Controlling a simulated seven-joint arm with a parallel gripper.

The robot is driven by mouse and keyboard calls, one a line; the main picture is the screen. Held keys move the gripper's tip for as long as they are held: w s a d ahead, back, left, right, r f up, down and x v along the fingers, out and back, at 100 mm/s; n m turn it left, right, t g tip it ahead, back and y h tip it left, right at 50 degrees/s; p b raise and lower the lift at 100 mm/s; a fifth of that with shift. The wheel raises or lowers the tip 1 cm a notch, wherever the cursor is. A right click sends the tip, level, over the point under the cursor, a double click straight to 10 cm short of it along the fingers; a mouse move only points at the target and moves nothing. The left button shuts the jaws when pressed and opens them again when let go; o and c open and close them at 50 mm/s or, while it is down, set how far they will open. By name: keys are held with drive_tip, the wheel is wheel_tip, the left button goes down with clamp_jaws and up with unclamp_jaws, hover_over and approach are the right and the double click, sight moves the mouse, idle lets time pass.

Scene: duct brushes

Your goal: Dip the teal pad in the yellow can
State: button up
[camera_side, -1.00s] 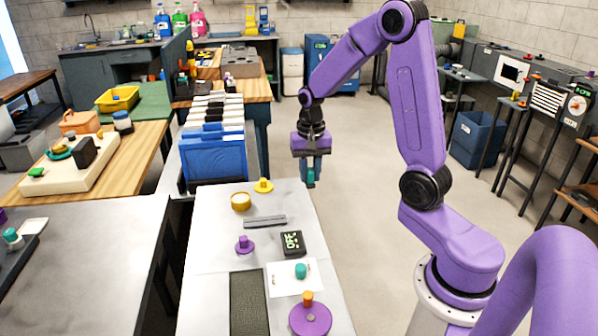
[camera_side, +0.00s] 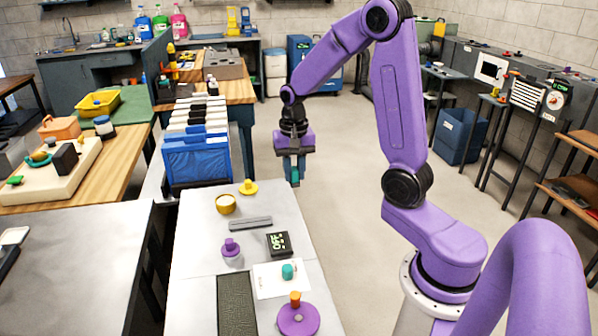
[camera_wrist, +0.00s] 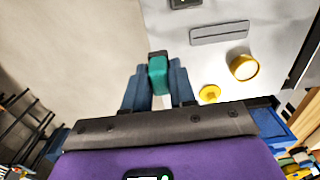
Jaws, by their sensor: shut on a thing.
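The teal pad (camera_side: 295,177) is held between the fingers of my gripper (camera_side: 293,165), which is shut on it. In the wrist view the teal pad (camera_wrist: 158,75) sticks out past the fingertips, with a dark end. My gripper hangs above and beyond the right far corner of the white table, to the right of the yellow can. The yellow can (camera_side: 226,205) stands open on the table; it also shows in the wrist view (camera_wrist: 243,67) at the right. Its yellow lid (camera_side: 248,187) with a knob lies just behind it.
A grey bar (camera_side: 250,224), a black timer (camera_side: 279,244), a purple knobbed piece (camera_side: 231,249), a teal piece on a white sheet (camera_side: 288,271) and a purple disc (camera_side: 297,319) occupy the table. Blue folders (camera_side: 197,159) stand behind its left far corner.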

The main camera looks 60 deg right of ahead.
drive_tip(key=w+a+f, duration=0.2)
drive_tip(key=w+a, duration=0.1)
drive_tip(key=w, duration=0.8)
drive_tip(key=w+a+f, duration=0.2)
drive_tip(key=w, duration=0.8)
drive_tip(key=shift+w+a+f, duration=0.1)
drive_tip(key=shift+a+f, duration=0.05)
drive_tip(key=shift+f, duration=2.7)
drive_tip(key=shift+f, duration=0.6)
wheel_tip(320, 180, up, 7)
drive_tip(key=shift+r, duration=0.1)
idle(0.5)
drive_tip(key=s+a+r+n, duration=0.1)
drive_tip(key=s+n, duration=0.3)
drive_tip(key=s, duration=0.5)
drive_tip(key=s+a+r+n, duration=0.2)
drive_tip(key=s+a+n, duration=0.2)
drive_tip(key=s, duration=0.6)
drive_tip(key=shift+s+a+n, duration=0.25)
drive_tip(key=shift+a+n, duration=0.05)
drive_tip(key=shift+n, duration=0.2)
